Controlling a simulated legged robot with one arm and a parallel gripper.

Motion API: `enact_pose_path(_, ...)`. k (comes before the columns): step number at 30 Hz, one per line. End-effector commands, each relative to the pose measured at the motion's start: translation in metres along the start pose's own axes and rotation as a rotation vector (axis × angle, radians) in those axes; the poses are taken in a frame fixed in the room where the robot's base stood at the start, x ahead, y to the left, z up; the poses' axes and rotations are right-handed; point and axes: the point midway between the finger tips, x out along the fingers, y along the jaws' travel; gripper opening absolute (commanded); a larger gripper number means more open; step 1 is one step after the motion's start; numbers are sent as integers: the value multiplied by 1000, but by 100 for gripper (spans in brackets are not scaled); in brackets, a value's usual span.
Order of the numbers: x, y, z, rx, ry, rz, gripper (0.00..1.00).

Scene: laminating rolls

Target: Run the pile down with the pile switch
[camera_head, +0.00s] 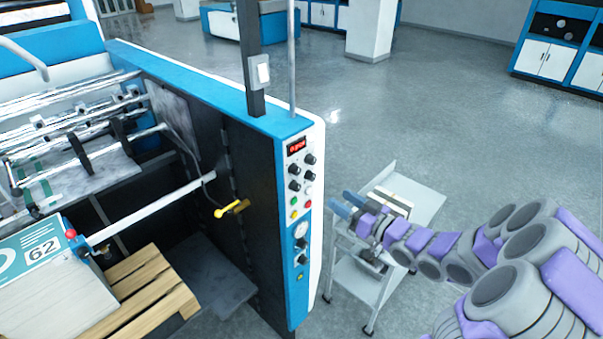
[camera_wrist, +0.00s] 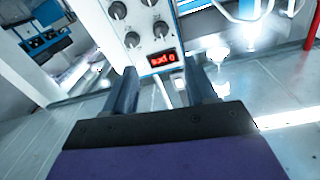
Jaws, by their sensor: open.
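The pile (camera_head: 45,285) is a block of sheets with a label marked 62, standing on a wooden pallet (camera_head: 140,290) inside the machine at lower left. The control panel (camera_head: 299,215) on the machine's end has a red display, black knobs, colored buttons and a gauge. A small pale switch box (camera_head: 260,72) sits on the black post above. I cannot tell which control is the pile switch. My gripper (camera_head: 345,205) is open and empty, right of the panel and apart from it. In the wrist view my gripper (camera_wrist: 161,85) has the red display (camera_wrist: 162,60) and knobs beyond its fingers.
A white cart (camera_head: 375,275) with shelves stands below my gripper. The floor (camera_head: 450,130) behind the cart is clear. Blue and white cabinets (camera_head: 555,60) stand at the back right.

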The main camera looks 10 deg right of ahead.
Motion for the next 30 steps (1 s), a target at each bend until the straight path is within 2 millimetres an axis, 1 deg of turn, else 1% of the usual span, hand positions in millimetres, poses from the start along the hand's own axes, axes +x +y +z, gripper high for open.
enact_pose_path(1,7,-2,-1,0,1,-3,56)
enact_pose_path(12,56,-5,1,1,-4,-3,56)
enact_pose_path(30,128,-2,1,0,-4,0,56)
